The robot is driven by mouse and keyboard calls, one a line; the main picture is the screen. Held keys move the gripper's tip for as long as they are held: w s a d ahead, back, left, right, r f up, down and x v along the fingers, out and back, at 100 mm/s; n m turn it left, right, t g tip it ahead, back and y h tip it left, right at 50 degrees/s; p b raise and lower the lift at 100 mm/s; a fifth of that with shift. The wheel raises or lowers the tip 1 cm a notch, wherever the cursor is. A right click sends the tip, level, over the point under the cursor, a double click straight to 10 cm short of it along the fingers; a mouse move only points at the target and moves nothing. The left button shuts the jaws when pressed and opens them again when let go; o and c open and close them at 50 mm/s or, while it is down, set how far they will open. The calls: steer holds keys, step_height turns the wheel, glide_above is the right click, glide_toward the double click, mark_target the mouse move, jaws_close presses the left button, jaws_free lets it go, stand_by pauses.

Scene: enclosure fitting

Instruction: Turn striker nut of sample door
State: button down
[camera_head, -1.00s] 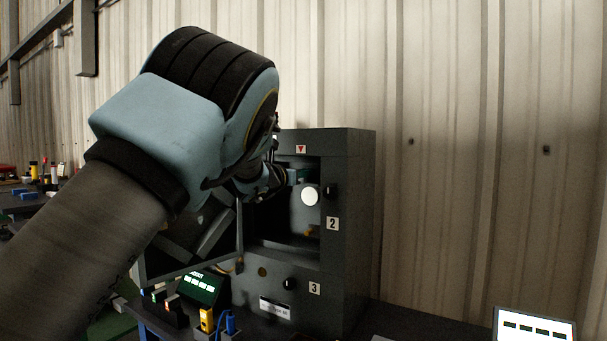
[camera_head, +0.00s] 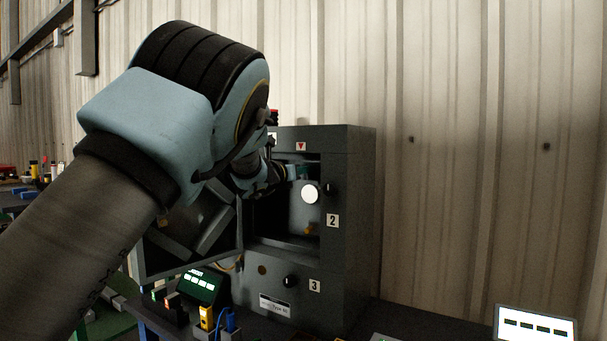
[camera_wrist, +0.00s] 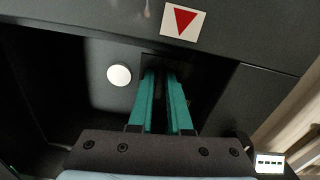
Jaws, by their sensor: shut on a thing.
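The grey enclosure (camera_head: 347,270) stands on the bench with its front door (camera_head: 190,262) swung open to the left. My gripper (camera_head: 299,172) reaches into the upper part of the opening, below the red triangle label (camera_head: 300,146). In the wrist view my gripper (camera_wrist: 161,76) has its two teal fingers close together, shut on a small dark part at the frame under the triangle label (camera_wrist: 183,21). I take this part to be the striker nut; it is almost wholly hidden between the fingertips, and its turn angle cannot be seen.
A white disc (camera_head: 310,194) sits inside the opening, left of the fingers in the wrist view (camera_wrist: 119,75). Black knobs stand by labels 2 (camera_head: 332,221) and 3 (camera_head: 314,285). A small lit screen (camera_head: 535,325) is at the lower right. The opening's side walls are close.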

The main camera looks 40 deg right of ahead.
steer(key=shift+w+f+n, duration=0.1)
steer(key=shift+f+n, duration=0.2)
steer(key=shift+n, duration=4.65)
steer(key=shift+f+n, duration=0.35)
steer(key=shift+n, duration=4.65)
steer(key=shift+w+f+n, duration=0.1)
steer(key=shift+f+n, duration=0.2)
steer(key=shift+n, duration=4.65)
steer(key=c, duration=0.9)
jaws_free()
steer(key=shift+a, duration=0.15)
